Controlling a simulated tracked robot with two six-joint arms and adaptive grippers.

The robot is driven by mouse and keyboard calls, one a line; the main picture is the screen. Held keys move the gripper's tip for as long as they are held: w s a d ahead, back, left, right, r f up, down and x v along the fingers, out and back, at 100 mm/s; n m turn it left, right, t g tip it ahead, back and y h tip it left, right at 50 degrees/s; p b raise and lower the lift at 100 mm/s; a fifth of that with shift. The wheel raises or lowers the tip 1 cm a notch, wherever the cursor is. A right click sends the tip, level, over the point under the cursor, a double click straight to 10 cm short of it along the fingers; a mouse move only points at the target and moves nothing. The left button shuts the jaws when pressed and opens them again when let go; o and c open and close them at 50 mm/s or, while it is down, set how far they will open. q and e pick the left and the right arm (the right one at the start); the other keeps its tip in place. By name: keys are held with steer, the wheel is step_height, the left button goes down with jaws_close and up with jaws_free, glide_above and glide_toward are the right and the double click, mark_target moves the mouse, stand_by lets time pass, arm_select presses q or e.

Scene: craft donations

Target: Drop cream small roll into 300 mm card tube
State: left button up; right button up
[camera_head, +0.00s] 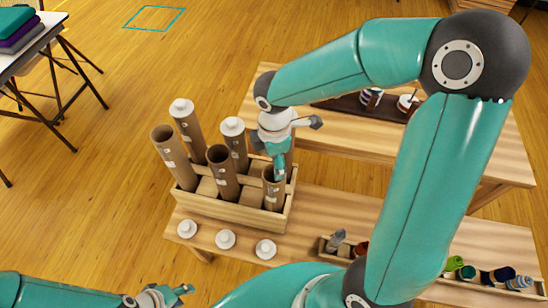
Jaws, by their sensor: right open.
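Several brown card tubes stand in a wooden rack; a tall open one (172,155) is at the left, a shorter open one (223,175) in the middle, and another open one (273,195) at the right. Two back tubes wear white caps. The labels are too small to read, so I cannot tell which is 300 mm. My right gripper (297,143) is open, with one finger down at the right tube's mouth and the other sticking out right. I see no cream small roll; the tube interiors are mostly hidden. My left gripper (175,298) is open and empty at the bottom edge, partly cut off.
The wooden rack (225,212) stands on the near bench (335,208). Three loose white caps (225,239) lie before it. A wooden trough (485,290) at lower right holds coloured rolls, partly hidden by my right arm. A second bench (345,135) stands behind.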

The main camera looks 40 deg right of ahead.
step_height(320, 180, up, 12)
stand_by(0.6)
steer(key=shift+s, duration=0.1)
stand_by(0.4)
